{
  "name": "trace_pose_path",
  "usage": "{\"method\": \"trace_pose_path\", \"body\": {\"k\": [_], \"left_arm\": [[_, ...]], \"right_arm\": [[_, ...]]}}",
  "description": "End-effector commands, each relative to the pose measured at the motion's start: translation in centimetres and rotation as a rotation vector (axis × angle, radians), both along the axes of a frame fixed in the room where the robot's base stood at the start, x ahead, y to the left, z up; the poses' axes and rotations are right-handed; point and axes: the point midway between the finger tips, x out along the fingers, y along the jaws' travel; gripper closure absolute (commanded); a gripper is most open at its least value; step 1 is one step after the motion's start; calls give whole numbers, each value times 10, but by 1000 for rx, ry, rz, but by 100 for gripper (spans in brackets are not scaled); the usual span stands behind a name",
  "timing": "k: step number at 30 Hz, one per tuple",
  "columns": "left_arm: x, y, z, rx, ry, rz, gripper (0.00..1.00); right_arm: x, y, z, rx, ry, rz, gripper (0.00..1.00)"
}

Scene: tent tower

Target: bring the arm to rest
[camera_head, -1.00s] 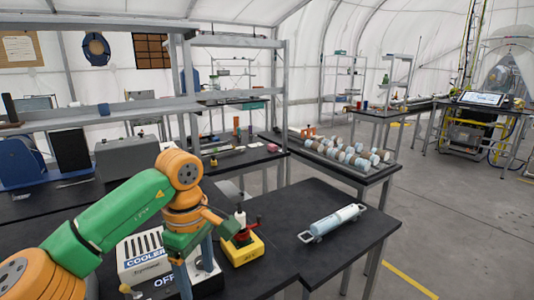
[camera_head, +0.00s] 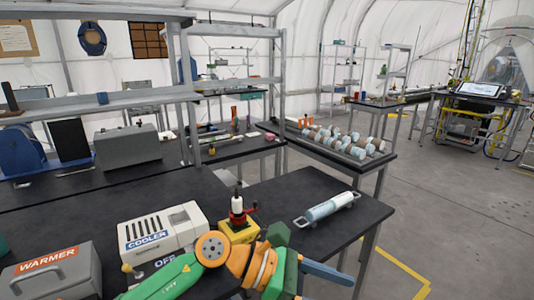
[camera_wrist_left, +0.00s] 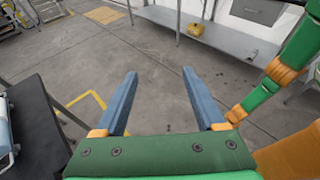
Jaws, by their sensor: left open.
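My left arm reaches in low from the bottom of the head view, with its green and orange links over the near table. My left gripper (camera_head: 338,278) has blue fingers that point right, by the near table's front right corner. In the left wrist view the gripper (camera_wrist_left: 160,73) is open and empty. Its two fingers are wide apart above bare grey floor. My right gripper is in neither view.
Near my wrist stand a yellow device with a red top (camera_head: 238,229), a cooler box (camera_head: 160,232) and a warmer box (camera_head: 50,274). A pale cylinder with handles (camera_head: 328,207) lies on the black table (camera_head: 285,188). Floor (camera_head: 445,215) is open at right.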

Motion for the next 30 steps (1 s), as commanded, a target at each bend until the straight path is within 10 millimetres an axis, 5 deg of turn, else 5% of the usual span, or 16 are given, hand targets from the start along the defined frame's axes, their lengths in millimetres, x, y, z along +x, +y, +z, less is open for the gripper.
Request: {"method": "trace_pose_path", "body": {"k": [1, 3, 5, 6, 8, 10, 14, 15, 21, 30], "left_arm": [[-6, -14, 23, -197, 155, 67, 28], [9, -12, 68, -543, 473, 233, 28], [43, 21, 88, -842, 816, 422, 28], [69, 55, 83, -1026, 1057, 562, 28], [96, 105, 51, -1242, 1369, 760, 28], [108, 156, -3, -1436, 1678, 976, 28], [79, 220, -108, -1686, 2116, 1356, 28], [63, 233, -133, 1707, -2173, -1434, 28], [-24, 266, -216, 1334, -1772, -1347, 28], [-144, 282, -269, 991, -1347, -1279, 28]], "right_arm": [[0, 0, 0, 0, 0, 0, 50], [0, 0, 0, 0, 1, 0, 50], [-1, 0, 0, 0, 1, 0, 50], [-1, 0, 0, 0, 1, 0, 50], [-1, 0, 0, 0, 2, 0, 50], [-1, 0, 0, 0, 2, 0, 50], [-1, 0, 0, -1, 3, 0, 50], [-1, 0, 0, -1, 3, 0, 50], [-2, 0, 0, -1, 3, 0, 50], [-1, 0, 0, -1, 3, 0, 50]]}}
